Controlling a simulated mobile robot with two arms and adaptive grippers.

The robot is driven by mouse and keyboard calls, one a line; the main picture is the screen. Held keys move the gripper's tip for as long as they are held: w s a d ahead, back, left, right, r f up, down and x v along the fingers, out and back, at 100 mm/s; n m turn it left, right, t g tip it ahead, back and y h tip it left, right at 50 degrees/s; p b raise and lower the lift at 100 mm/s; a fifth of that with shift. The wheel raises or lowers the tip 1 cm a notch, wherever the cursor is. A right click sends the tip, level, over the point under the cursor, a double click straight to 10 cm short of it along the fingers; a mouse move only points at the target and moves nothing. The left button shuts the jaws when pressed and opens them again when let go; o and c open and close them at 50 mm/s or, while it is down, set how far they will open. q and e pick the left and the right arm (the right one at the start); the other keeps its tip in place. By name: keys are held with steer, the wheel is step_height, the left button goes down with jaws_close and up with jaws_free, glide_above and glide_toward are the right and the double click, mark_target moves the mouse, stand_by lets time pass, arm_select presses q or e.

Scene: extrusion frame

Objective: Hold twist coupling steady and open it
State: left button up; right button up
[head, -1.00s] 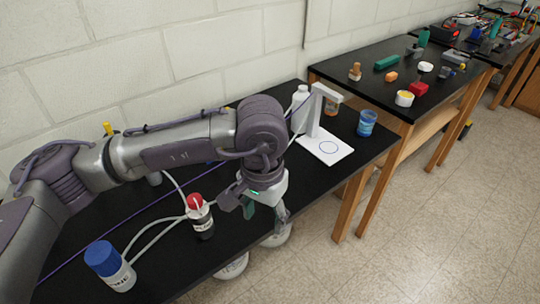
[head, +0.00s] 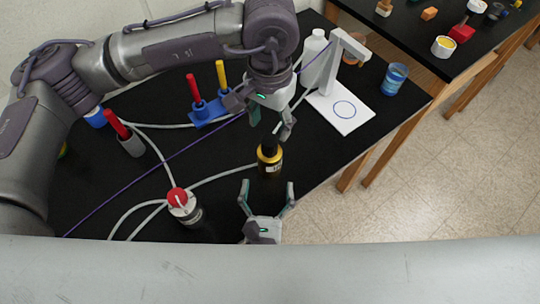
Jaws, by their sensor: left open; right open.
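A black and yellow cylindrical piece (head: 269,160) stands upright on the black table between my two grippers; it may be the twist coupling, but I cannot tell for sure. A pale hose reaches its left side. My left gripper (head: 263,118) is open above it, fingers pointing down, apparently apart from it. My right gripper (head: 267,187) is open and empty just below it in the picture, its fingers pointing toward it. A red-topped white and dark fitting (head: 183,205) with pale hoses stands to the left.
A blue stand (head: 211,112) with red and yellow handles is behind left. A white bottle (head: 313,58), a white stand (head: 343,110) and a blue jar (head: 394,78) are at the back right. A grey cylinder with a red handle (head: 131,140) stands left. My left arm hides the back left.

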mark_target(270, 140)
arm_select(q)
steer(key=shift+w, duration=0.15)
arm_select(e)
steer(key=w, duration=0.7)
steer(key=shift+w+d, duration=0.25)
steer(key=shift+w, duration=0.05)
jaws_close()
arm_select(q)
steer(key=n, duration=1.3)
steer(key=shift+f, duration=0.1)
arm_select(e)
steer(key=shift+s, duration=0.1)
arm_select(q)
steer(key=shift+n, duration=0.3)
steer(key=shift+f, duration=3.95)
